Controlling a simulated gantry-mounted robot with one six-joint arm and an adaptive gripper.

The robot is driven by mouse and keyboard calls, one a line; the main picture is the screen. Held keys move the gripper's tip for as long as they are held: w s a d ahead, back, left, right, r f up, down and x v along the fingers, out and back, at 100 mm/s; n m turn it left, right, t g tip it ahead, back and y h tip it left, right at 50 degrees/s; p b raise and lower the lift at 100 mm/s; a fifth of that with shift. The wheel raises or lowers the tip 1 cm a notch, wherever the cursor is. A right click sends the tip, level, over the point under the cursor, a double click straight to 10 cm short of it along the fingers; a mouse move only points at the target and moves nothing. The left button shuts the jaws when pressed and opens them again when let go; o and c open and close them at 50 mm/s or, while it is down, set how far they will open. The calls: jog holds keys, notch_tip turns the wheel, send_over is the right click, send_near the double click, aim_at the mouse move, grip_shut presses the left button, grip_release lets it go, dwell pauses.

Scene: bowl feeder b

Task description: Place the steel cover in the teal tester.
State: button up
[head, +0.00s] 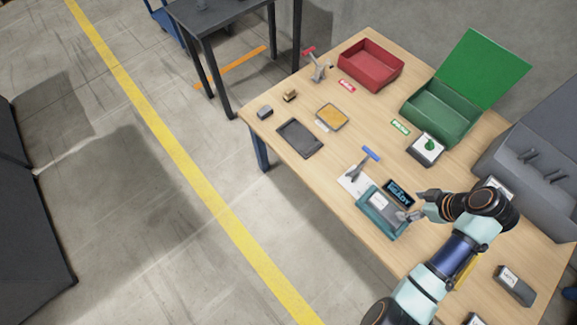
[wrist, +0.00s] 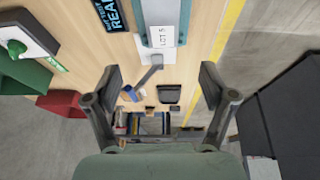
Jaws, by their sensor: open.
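The teal tester (head: 371,225) stands near the front edge of the table, and part of it shows at the top of the wrist view (wrist: 143,25). A grey piece with a white "LOT 5" label (wrist: 163,36), apparently the steel cover (head: 380,204), lies inside the tester's teal frame. I cannot tell whether it is fully seated. My gripper (head: 413,205) is at the tester's right side in the head view. In the wrist view its fingers (wrist: 160,88) are wide apart with nothing between them. The gripper partly hides the tester's right end in the head view.
A display reading READY (head: 399,192) stands behind the tester. A green-button box (head: 426,150), green bin (head: 440,112), red bin (head: 370,65) and dark tray (head: 300,138) stand farther away.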

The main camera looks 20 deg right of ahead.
jog(key=w+a+r+m+t+h, duration=0.15)
jog(key=w+a+r, duration=0.35)
jog(key=w+a, duration=0.65)
jog(key=w+a+r+m+t+h, duration=0.15)
jog(key=a+r, duration=0.25)
jog(key=a, duration=0.5)
jog(key=w+a+r+t, duration=0.2)
jog(key=a+r, duration=0.2)
jog(key=a, duration=0.5)
jog(key=s+a+r+m+t+y, duration=0.1)
jog(key=s+a+r+t, duration=0.2)
jog(key=a+r, duration=0.5)
jog(key=a, duration=0.3)
jog(key=shift+s+r+m+t+y, duration=0.2)
jog(key=shift+r+m+t+y, duration=0.1)
jog(key=shift+m, duration=0.1)
jog(key=shift+w+d, duration=0.1)
jog(key=shift+c, duration=0.2)
